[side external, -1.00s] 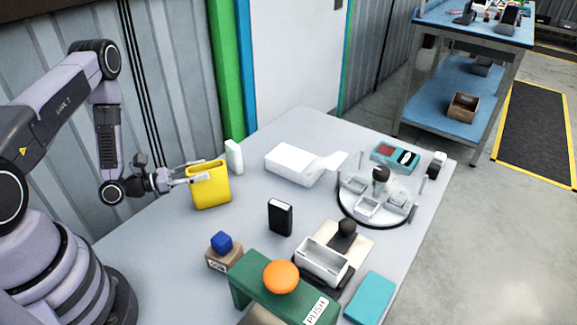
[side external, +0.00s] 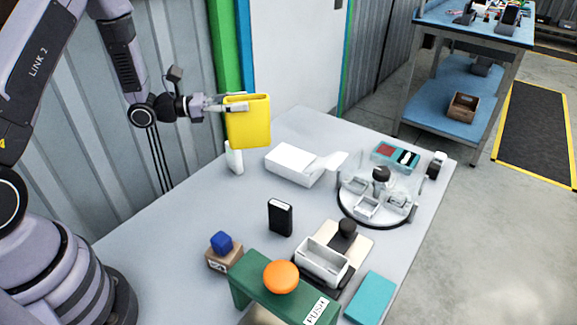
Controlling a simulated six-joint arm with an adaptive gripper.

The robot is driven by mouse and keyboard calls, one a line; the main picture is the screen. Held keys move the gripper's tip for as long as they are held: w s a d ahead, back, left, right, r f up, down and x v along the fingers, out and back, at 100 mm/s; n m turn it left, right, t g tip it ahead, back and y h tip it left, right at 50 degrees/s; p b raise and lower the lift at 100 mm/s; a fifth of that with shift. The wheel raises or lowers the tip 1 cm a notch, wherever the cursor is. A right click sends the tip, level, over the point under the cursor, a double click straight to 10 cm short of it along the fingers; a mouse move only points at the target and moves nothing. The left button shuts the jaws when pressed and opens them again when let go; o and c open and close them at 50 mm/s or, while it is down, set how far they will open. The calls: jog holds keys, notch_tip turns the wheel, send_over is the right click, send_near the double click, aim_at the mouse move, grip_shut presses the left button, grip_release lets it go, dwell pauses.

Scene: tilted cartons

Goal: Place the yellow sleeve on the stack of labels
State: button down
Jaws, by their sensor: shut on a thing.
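The yellow sleeve (side external: 249,127) is upright and held in the air above the back left part of the table. My gripper (side external: 243,104) is shut on its upper part, with fingers reaching in from the left at the rim. The sleeve's underside is clear of the table. I cannot tell for certain which item is the stack of labels. A white block with a tilted flap (side external: 291,165) lies on the table to the right of and below the sleeve in the picture.
A white upright block (side external: 234,158) stands just below the sleeve, partly hidden by it. A black box (side external: 280,217), a round tray (side external: 348,207), a white bin (side external: 322,261), a green stand with an orange button (side external: 281,277) and a teal block (side external: 370,297) occupy the table.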

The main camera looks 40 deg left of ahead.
jog(key=shift+w+d+r, duration=0.2)
jog(key=shift+w+d, duration=0.15)
jog(key=shift+w, duration=0.2)
jog(key=shift+w+d+r, duration=0.15)
jog(key=shift+w+d, duration=0.15)
jog(key=shift+w, duration=0.25)
jog(key=w+f, duration=1.2)
jog(key=shift+w+d+f, duration=0.25)
jog(key=shift+w+d, duration=0.1)
jog(key=shift+d, duration=0.1)
jog(key=shift+f, duration=0.1)
jog(key=c, duration=0.7)
grip_release()
jog(key=shift+o, duration=0.2)
